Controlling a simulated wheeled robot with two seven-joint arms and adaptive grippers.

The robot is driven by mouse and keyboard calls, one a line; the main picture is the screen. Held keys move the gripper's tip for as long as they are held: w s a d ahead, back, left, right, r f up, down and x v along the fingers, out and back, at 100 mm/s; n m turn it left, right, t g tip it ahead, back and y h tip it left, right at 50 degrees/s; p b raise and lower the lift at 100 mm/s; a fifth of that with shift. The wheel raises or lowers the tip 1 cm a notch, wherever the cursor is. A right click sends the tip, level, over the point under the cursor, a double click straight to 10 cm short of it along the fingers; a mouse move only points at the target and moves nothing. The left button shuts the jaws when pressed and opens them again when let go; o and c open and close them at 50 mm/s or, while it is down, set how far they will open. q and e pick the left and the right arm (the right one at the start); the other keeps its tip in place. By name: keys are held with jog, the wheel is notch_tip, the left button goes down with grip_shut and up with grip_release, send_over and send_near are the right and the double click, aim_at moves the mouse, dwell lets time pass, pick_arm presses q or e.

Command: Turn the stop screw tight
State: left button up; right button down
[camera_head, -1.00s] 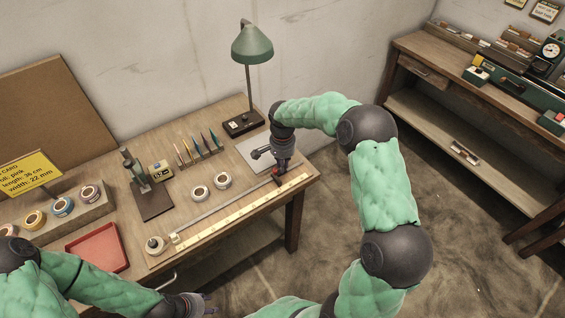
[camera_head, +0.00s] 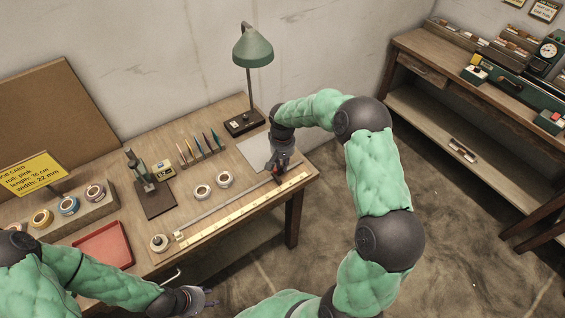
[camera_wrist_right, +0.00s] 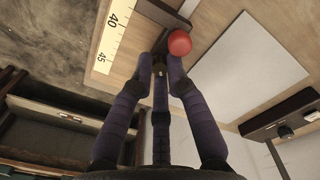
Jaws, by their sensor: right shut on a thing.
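My right gripper (camera_head: 279,168) points down at the right end of the measuring rail (camera_head: 225,205), over the stop. In the right wrist view, its purple fingers (camera_wrist_right: 160,72) close around a small dark screw, the stop screw (camera_wrist_right: 159,68), which is mostly hidden between the fingertips. A red ball knob (camera_wrist_right: 180,42) sits just beside the fingertips, at the dark bar of the stop. The yellow ruler strip (camera_wrist_right: 113,35) shows 40 and 45 near the stop. My left gripper (camera_head: 207,300) is low in front of the table, away from the rail; its fingers are too small to judge.
A grey plate (camera_head: 254,150) lies behind my right gripper, with a green lamp (camera_head: 253,47) beyond.

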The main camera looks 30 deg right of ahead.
dwell(0.5)
jog(key=c, duration=1.2)
grip_release()
